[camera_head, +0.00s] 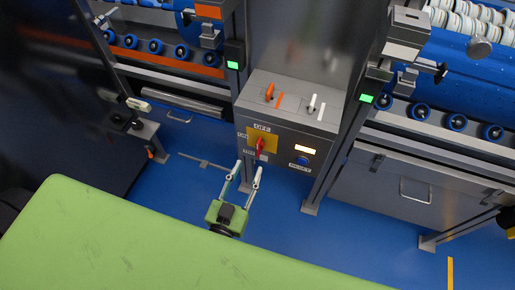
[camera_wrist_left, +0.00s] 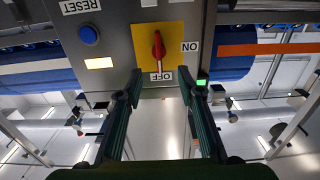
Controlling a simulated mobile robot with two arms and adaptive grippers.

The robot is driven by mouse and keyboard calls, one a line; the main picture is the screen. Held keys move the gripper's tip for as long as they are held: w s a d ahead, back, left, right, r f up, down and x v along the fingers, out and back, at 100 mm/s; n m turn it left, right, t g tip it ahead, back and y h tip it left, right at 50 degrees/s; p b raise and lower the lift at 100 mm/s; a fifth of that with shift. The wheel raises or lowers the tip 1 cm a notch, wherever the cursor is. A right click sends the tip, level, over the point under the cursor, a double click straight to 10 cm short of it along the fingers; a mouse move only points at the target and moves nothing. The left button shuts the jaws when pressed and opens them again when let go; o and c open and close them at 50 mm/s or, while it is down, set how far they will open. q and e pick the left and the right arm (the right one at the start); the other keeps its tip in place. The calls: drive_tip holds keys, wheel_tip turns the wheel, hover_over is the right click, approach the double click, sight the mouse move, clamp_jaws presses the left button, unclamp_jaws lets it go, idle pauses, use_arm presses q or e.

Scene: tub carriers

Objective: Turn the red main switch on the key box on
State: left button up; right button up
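The key box (camera_head: 276,168) is a grey cabinet between two posts. A yellow plate (camera_head: 249,138) on its front carries the red main switch (camera_head: 260,146), with an OFF label above it and an ON label at its left. The wrist view is upside down; there the red switch (camera_wrist_left: 158,48) stands vertical, in line with OFF, with ON to the right. My left gripper (camera_head: 249,167) is open and empty in front of the box, just below the switch. In the left wrist view its fingertips (camera_wrist_left: 160,88) are spread either side of the OFF label, apart from the switch. My right gripper is not identifiable.
A blue RESET button (camera_head: 302,159) and a lit yellow panel (camera_head: 305,149) sit right of the switch. Orange and white levers (camera_head: 269,92) stand on the box's sloped top. Posts with green lights (camera_head: 366,99) flank it. A green surface (camera_head: 110,240) fills the foreground.

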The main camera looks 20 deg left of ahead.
sight(257, 150)
use_arm(q)
drive_tip(key=w, duration=0.8)
drive_tip(key=shift+w+d+p, duration=0.15)
drive_tip(key=shift+d+p, duration=0.05)
drive_tip(key=shift+p, duration=0.2)
clamp_jaws()
